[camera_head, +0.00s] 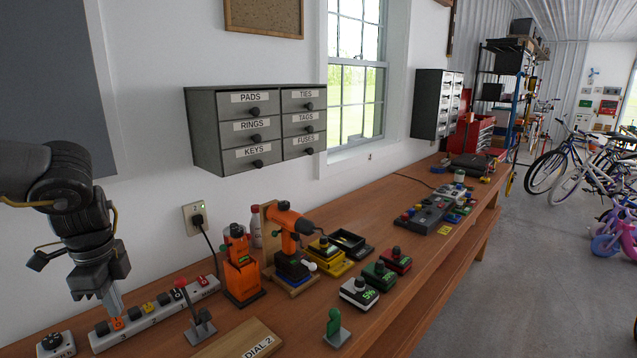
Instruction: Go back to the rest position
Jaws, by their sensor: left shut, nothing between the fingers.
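My left gripper (113,305) comes in from the left and points down over the left part of the workbench. It is shut and empty. Its fingertips are just above or at the white power strip (150,319), near an orange switch; I cannot tell whether they touch. The strip lies along the wall side of the wooden workbench (400,205). My right gripper is not in view.
Near the gripper stand a lever with a red knob (197,316), a grey dial box (55,344) and a wooden DIAL 2 board (240,341). An orange drill (287,228) stands further right. A labelled drawer cabinet (256,127) hangs on the wall.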

